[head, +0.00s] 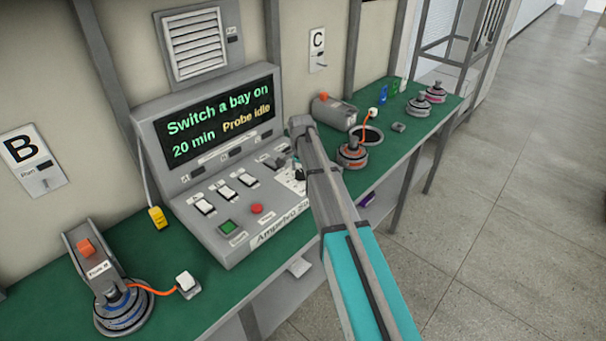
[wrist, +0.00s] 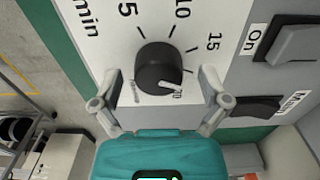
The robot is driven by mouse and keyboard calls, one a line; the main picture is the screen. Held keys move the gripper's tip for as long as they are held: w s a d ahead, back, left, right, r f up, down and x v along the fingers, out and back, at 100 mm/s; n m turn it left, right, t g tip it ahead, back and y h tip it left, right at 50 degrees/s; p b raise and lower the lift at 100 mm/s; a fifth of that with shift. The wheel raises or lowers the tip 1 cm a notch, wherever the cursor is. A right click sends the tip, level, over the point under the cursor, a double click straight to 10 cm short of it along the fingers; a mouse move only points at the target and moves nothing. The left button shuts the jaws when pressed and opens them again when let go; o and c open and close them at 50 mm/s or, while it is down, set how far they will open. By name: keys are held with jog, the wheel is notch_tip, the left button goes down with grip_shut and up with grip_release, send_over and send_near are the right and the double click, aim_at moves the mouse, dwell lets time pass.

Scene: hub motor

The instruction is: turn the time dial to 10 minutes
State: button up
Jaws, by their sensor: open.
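The time dial (wrist: 158,62) is a round black knob on the light panel in the wrist view. Its white pointer line faces the lower right, towards the partly hidden 20 mark. The 10 mark (wrist: 182,8) is at the top, between 5 and 15. My gripper (wrist: 162,82) is open, with one finger on each side of the dial. Gaps show between the fingers and the knob, and nothing is held. In the head view my arm hides the dial. The console screen (head: 219,117) reads "Switch a bay on", "20 min" and "Probe idle".
An on switch (wrist: 295,42) and another dark switch (wrist: 255,106) sit right of the dial in the wrist view. The console (head: 215,215) also has several white rockers, a green button (head: 228,226) and a red button (head: 256,208). Motors stand on the green bench (head: 165,262).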

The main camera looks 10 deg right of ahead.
jog(key=c, duration=1.1)
jog(key=shift+d, duration=0.15)
jog(key=shift+c, duration=0.3)
jog(key=shift+a+n, duration=0.25)
jog(key=shift+n, duration=0.05)
